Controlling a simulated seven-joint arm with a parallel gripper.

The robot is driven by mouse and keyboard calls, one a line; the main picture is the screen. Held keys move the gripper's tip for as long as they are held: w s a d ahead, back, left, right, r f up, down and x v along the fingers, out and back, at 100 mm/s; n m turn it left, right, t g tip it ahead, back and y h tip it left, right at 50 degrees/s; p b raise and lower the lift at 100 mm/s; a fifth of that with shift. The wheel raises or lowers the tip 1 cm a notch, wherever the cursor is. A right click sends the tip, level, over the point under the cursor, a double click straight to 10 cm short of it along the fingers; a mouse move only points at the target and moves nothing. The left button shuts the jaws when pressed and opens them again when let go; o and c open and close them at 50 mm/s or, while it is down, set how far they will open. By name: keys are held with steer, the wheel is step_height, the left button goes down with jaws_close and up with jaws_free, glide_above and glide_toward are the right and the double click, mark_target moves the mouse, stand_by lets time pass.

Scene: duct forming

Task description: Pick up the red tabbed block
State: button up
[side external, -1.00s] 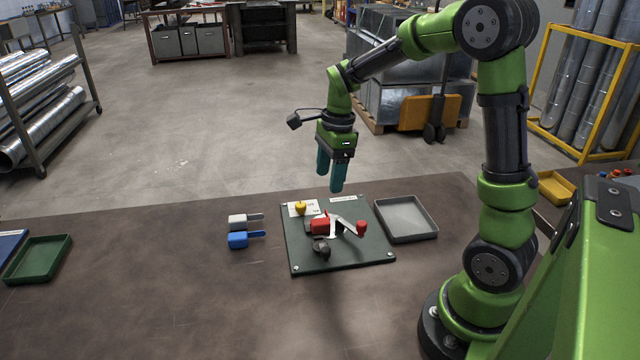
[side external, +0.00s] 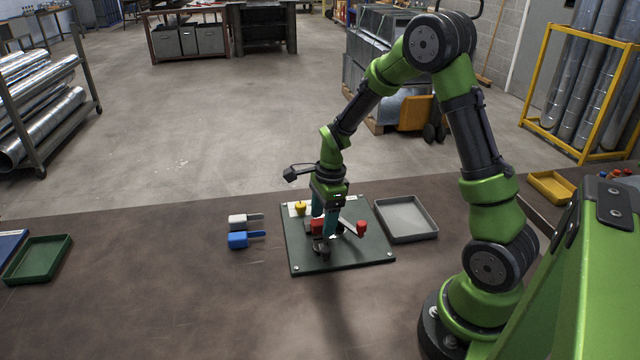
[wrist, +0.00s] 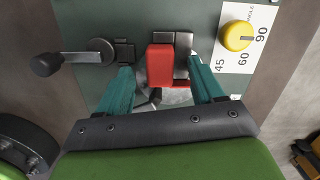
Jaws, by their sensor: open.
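The red tabbed block (wrist: 160,65) sits on the dark green fixture board (side external: 350,258). In the wrist view it lies between the two teal fingers, with its tab pointing right at its near end. In the side view the red block (side external: 317,226) is partly hidden by my gripper. My gripper (wrist: 166,85) is open, with one finger on each side of the block and gaps visible. In the side view my gripper (side external: 325,232) is down low over the board. I cannot tell whether the fingertips touch the board.
On the board are a yellow angle knob (wrist: 237,36), a black-knobbed lever (wrist: 75,58) and a red-ended handle (side external: 361,228). A grey tray (side external: 433,232) stands to the right. Blue (side external: 238,240) and white (side external: 237,221) tabbed blocks lie left. A green tray (side external: 68,245) is farther left.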

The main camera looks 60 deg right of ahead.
steer(key=shift+c, duration=0.4)
steer(key=c, duration=1.1)
steer(key=shift+w+r, duration=0.1)
